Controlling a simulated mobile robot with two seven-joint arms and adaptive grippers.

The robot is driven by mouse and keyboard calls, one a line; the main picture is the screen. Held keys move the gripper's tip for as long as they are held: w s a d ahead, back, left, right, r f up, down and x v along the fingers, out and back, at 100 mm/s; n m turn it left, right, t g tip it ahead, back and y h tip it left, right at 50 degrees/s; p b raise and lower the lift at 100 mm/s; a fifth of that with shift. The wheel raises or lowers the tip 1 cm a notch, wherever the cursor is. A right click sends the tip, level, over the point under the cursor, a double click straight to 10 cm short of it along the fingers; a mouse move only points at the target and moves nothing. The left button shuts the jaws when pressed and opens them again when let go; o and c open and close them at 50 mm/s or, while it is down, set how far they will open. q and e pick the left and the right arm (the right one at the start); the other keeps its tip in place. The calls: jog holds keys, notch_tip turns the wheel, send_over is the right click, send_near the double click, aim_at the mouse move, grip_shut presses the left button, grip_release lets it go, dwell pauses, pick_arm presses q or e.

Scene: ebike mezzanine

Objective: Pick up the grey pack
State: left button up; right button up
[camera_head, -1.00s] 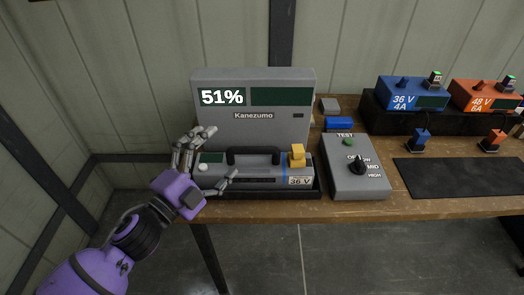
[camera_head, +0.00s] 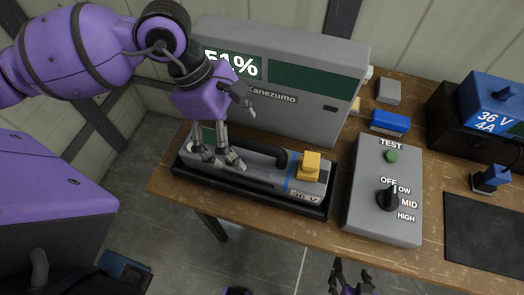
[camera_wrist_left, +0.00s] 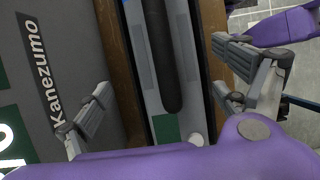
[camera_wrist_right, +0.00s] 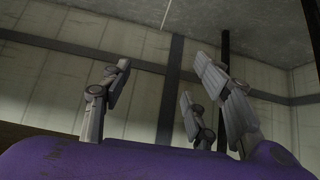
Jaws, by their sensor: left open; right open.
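The grey pack (camera_head: 262,172) lies in a black tray (camera_head: 260,200) on the workbench, in front of the grey Kanezumo station (camera_head: 300,70). It has a black handle, a yellow block (camera_head: 310,165), a blue stripe and a 36 V label. My left gripper (camera_head: 230,140) is open over the pack's left part, fingers pointing down, covering part of the handle. In the left wrist view, the handle (camera_wrist_left: 162,60) runs between its spread fingers; contact cannot be told. My right gripper (camera_head: 350,278) is open and empty below the bench's front edge, also seen in the right wrist view (camera_wrist_right: 165,85).
A grey test box (camera_head: 384,185) with a green button and black knob stands right of the tray. Behind it lie a blue block (camera_head: 390,121) and a grey block (camera_head: 388,91). A blue 36 V unit (camera_head: 495,105) and a black mat (camera_head: 485,230) are further right.

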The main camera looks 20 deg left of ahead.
aim_at(252, 156)
pick_arm(q)
jog(key=shift+s+d+f, duration=0.25)
jog(key=shift+s+f, duration=0.4)
jog(key=shift+f, duration=0.1)
jog(key=x, duration=0.2)
jog(key=d+p+x, duration=0.1)
jog(key=x, duration=0.1)
jog(key=shift+w+d+f, duration=0.1)
jog(key=shift+w+f, duration=0.05)
jog(key=shift+w, duration=0.1)
jog(key=shift+s+d+f, duration=0.1)
jog(key=shift+d+f, duration=0.05)
jog(key=shift+f, duration=0.3)
pick_arm(e)
jog(key=shift+s+a+r, duration=0.25)
jog(key=shift+a+r, duration=0.05)
jog(key=shift+a, duration=0.05)
pick_arm(q)
jog(key=c, duration=1.4)
jog(key=shift+f, duration=0.1)
jog(key=c, duration=0.5)
jog(key=shift+r, duration=0.2)
jog(key=shift+c, duration=1.3)
pick_arm(e)
jog(key=shift+s, duration=0.3)
